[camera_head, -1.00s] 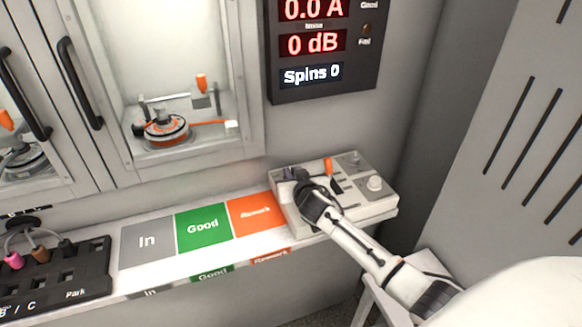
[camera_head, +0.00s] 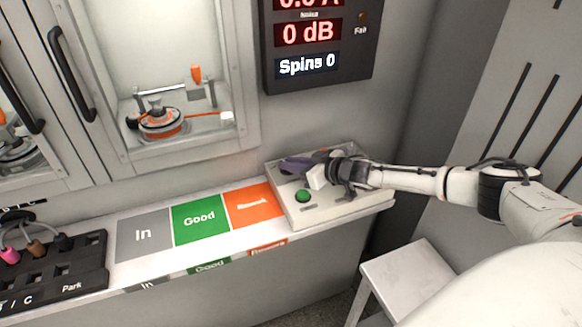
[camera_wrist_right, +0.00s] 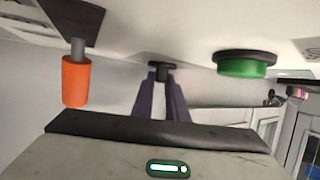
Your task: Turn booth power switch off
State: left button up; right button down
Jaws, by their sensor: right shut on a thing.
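The control box (camera_head: 345,212) sits at the right end of the shelf. My right gripper (camera_head: 298,166) reaches over it from the right, its purple fingers low at the box's left back part. In the right wrist view the fingers (camera_wrist_right: 161,100) are closed on a small dark switch (camera_wrist_right: 160,66) on the panel. I cannot read a label that names it as the booth power switch, and its position is partly hidden by the fingers. My left gripper is not in view.
A green button (camera_head: 303,196) is on the box near the gripper; an orange lever (camera_wrist_right: 75,82) shows in the wrist view. In, Good and Rework pads (camera_head: 200,219) lie to the left. A display panel (camera_head: 318,88) hangs above. A stool (camera_head: 408,275) stands below.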

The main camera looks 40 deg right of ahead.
jog(key=shift+w+d+n+g+y+b, duration=0.1)
jog(key=shift+d+n+g+y+b, duration=0.25)
jog(key=shift+n+y, duration=0.35)
jog(key=shift+w+n+g+y+b, duration=0.1)
jog(key=shift+n+g+y+b, duration=0.05)
jog(key=shift+n+y+b, duration=0.4)
jog(key=shift+s+n+g+y, duration=0.1)
jog(key=shift+n+g+y, duration=0.2)
jog(key=shift+n+y, duration=0.35)
jog(key=shift+a, duration=0.1)
jog(key=c, duration=1.7)
grip_release()
jog(key=shift+c, duration=0.2)
jog(key=p+v, duration=0.4)
jog(key=v, duration=0.2)
jog(key=shift+s+d+r, duration=0.2)
jog(key=shift+r, duration=0.05)
jog(key=shift+s+d+r+p, duration=0.1)
jog(key=shift+s+d+p, duration=0.05)
jog(key=shift+s+p, duration=0.2)
